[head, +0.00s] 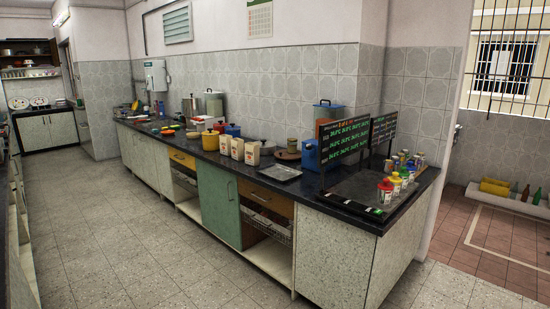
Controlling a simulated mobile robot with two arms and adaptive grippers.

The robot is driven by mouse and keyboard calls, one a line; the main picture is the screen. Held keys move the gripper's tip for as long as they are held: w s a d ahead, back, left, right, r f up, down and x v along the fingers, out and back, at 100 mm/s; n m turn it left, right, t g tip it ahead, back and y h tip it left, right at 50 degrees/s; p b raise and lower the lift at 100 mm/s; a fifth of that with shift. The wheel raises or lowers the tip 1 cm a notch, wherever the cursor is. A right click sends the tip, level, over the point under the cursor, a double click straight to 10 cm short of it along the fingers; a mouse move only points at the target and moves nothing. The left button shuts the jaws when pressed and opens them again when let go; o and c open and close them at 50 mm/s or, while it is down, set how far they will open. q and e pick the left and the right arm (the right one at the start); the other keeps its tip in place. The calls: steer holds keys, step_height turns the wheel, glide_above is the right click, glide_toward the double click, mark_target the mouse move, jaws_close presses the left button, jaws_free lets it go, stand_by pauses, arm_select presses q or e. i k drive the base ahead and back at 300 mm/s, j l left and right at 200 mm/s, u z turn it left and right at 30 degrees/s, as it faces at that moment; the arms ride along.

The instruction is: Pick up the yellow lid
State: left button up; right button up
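A small jar with a yellow lid (396,177) stands near the right end of the dark counter (340,208). It is in a row between a red-lidded jar (385,190) in front and a green-lidded jar (404,173) behind. The lid appears to sit on top of its jar; it is too small to tell how firmly. Neither of my grippers is in view.
A dark menu board (345,138) with coloured writing stands left of the jars. A blue container (309,155), pale canisters (252,152) and a yellow pot (210,140) stand farther left. The tiled floor (150,250) in front of the cabinets is clear.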

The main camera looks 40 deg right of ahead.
mark_target(211, 132)
steer(key=i+z, duration=0.5)
steer(key=i+j+z, duration=0.1)
steer(key=i+z, duration=0.4)
